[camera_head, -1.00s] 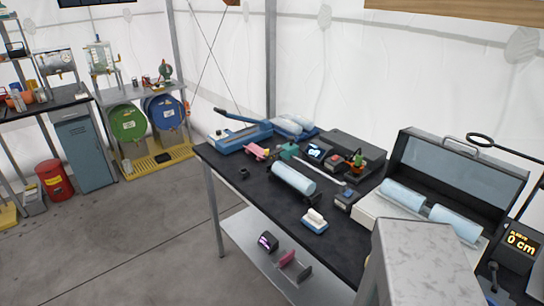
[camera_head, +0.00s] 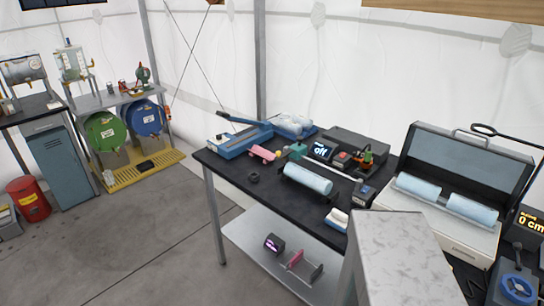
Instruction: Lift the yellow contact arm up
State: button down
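I cannot clearly make out a yellow contact arm in the head view. A small yellow spot (camera_head: 278,154) shows beside a pink piece (camera_head: 262,152) on the black workbench, too small to identify. A dark device (camera_head: 345,160) with a red button, a display reading "off" and a small orange and green part (camera_head: 367,156) stands at the bench's back. A pale blue cylinder (camera_head: 307,179) lies in front of it, with a thin white rod behind. My gripper is not in view.
The black workbench (camera_head: 235,178) has a lower metal shelf. An open case (camera_head: 445,225) holds pale blue cylinders at right. A pale grey block-like part (camera_head: 400,255) fills the near foreground, hiding part of the bench. Open floor (camera_head: 150,240) lies at left. Drums (camera_head: 146,118) stand behind.

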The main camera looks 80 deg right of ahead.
aim_at(280, 156)
jog(key=z, duration=0.05)
jog(key=i, duration=1.15)
jog(key=z, duration=4.35)
jog(key=i, duration=0.1)
jog(key=u, duration=2.4)
jog(key=k, duration=0.2)
jog(key=z, duration=1.75)
